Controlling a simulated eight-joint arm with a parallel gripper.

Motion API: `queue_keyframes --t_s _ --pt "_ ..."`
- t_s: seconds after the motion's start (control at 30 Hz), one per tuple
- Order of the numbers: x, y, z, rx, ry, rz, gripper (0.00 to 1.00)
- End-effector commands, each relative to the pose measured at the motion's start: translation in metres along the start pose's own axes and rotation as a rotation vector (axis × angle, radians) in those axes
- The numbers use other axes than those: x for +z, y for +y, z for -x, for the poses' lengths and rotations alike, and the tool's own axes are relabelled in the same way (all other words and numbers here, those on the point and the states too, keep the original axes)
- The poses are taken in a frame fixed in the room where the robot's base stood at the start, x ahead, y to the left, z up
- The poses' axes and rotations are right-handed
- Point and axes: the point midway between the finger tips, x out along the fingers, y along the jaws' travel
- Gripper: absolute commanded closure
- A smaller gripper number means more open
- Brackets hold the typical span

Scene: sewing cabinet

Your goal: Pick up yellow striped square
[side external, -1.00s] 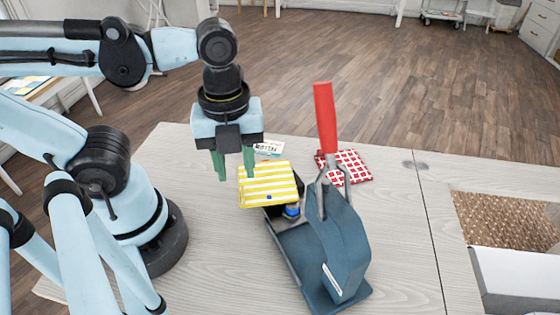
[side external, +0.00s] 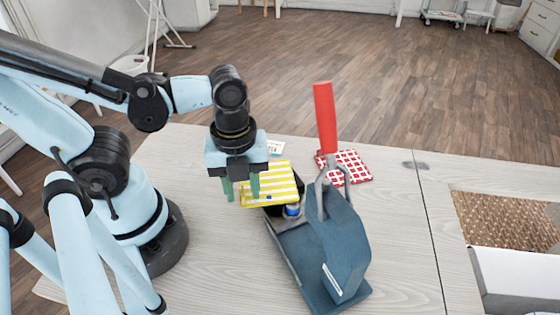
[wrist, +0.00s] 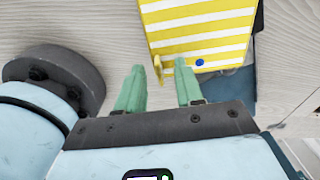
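The yellow and white striped square (side external: 272,184) lies on the low front end of a dark blue press, with a blue dot near its front edge. It also shows at the top of the wrist view (wrist: 200,30). My gripper (side external: 242,195) has green fingers and is open, with a clear gap between them in the wrist view (wrist: 160,82). The fingers are at the square's left side; the right finger overlaps its near left corner in the wrist view. I cannot tell if it touches.
The dark blue press (side external: 335,245) with an upright red handle (side external: 324,118) stands just right of the square. A red and white patterned square (side external: 347,167) lies behind it. A small white card (side external: 274,147) lies behind my gripper. The table's (side external: 405,230) right side is clear before an open box.

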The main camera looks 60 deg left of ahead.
Motion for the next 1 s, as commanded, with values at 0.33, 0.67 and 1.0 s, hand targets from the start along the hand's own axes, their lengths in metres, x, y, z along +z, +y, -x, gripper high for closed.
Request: queue_keyframes --t_s 0.33,0.67,1.0 --pt "-0.0001 0.0002 -0.0018 0.0 0.0 0.0 0.7" --pt "-0.0001 0.0002 -0.0017 0.0 0.0 0.0 1.0" --pt "-0.0001 0.0001 -0.0006 0.0 0.0 0.0 1.0"
